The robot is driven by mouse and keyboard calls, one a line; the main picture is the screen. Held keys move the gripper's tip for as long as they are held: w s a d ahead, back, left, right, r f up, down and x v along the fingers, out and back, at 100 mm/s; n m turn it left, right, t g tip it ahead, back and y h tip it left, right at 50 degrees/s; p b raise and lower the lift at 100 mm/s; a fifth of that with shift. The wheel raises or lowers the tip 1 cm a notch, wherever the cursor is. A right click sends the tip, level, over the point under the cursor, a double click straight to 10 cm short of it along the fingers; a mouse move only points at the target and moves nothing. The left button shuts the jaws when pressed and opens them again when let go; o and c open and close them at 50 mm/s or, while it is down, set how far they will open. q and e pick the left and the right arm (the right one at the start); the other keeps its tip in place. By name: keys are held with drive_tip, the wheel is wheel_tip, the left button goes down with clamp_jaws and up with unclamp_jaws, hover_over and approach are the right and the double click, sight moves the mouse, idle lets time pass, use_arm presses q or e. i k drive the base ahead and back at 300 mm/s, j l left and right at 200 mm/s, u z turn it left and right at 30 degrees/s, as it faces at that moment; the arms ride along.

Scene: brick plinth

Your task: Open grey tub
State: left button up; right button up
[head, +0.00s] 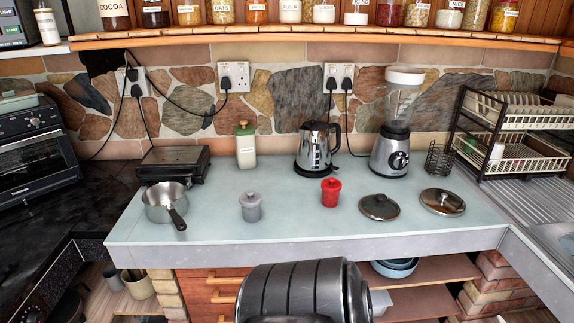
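The grey tub (250,208) stands upright on the pale worktop, left of the middle, in the head view. Its lid, with a small knob on top, appears to be on. A similar red tub (331,193) stands to its right and a little farther back, also with its lid on. Neither of my grippers is in view.
A saucepan (167,203) stands left of the grey tub, its handle pointing forward. Two pan lids (379,207) (442,202) lie at right. A grill (173,163), green-lidded jar (245,145), kettle (318,150) and blender (391,155) line the back. The worktop (295,228) front is clear.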

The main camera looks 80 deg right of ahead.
sight(250, 214)
drive_tip(key=z, duration=2.35)
